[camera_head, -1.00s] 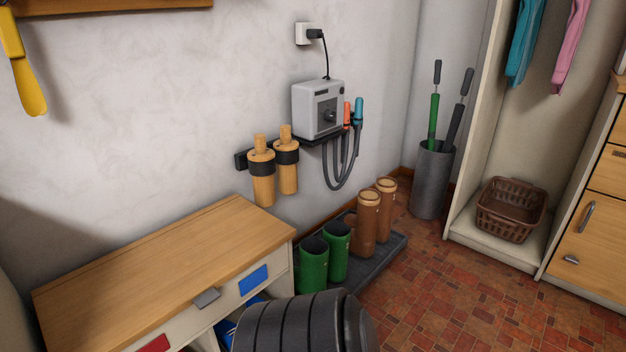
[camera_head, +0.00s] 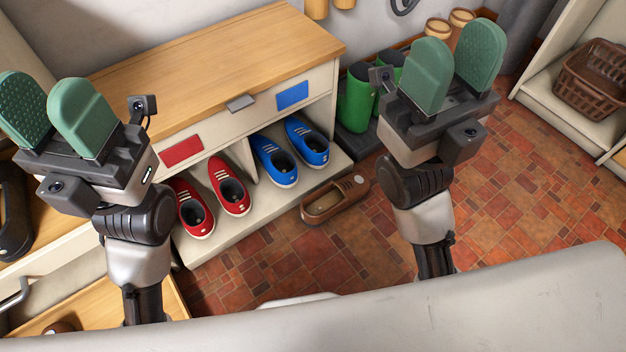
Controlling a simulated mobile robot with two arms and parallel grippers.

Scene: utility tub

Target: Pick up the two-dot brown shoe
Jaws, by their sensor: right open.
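A brown shoe (camera_head: 322,207) lies on the tiled floor in front of the shoe bench. A pale round mark shows at its far right end; I cannot make out a two-dot marking. My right gripper (camera_head: 452,66) is raised to the right of the shoe in the picture, with its green pads apart and empty. My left gripper (camera_head: 54,112) is raised at the far left, also open and empty. Another brown item (camera_head: 61,327) shows partly at the bottom left; I cannot tell whether it is a shoe.
The wooden-topped bench (camera_head: 205,65) holds red shoes (camera_head: 232,190) and blue shoes (camera_head: 275,160) in its lower compartments. Green boots (camera_head: 355,99) stand beside it. A brown basket (camera_head: 597,79) sits at the right. The tiled floor between is clear.

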